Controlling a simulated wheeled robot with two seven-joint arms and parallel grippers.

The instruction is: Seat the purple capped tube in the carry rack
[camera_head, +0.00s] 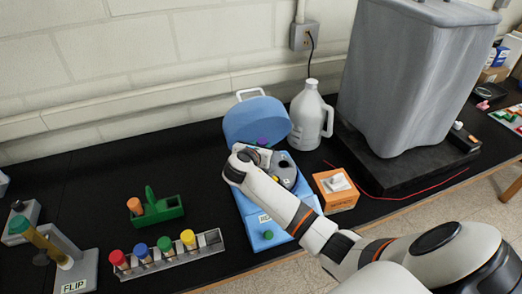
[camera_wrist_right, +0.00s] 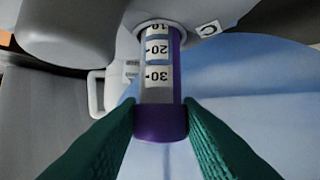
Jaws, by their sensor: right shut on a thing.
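The purple capped tube (camera_wrist_right: 160,85) is in the right wrist view, with its purple cap toward me and its graduated body reaching into or against a round opening marked C in a grey part. My right gripper (camera_wrist_right: 162,118) is shut on the purple cap with its green fingers. In the head view my right gripper (camera_head: 258,152) is over the open blue machine (camera_head: 258,228), and a bit of purple shows behind it. A green rack with an upright handle (camera_head: 170,208), likely the carry rack, stands to the left and holds an orange capped tube (camera_head: 135,206). My left gripper is not in view.
A metal rack (camera_head: 210,242) holds red, blue, green and yellow capped tubes. A FLIP stand (camera_head: 75,272) is at far left. The raised blue lid (camera_head: 255,118), grey jug (camera_head: 307,120), orange tissue box (camera_head: 335,190) and large grey bin (camera_head: 400,80) crowd the arm. Table behind the green rack is clear.

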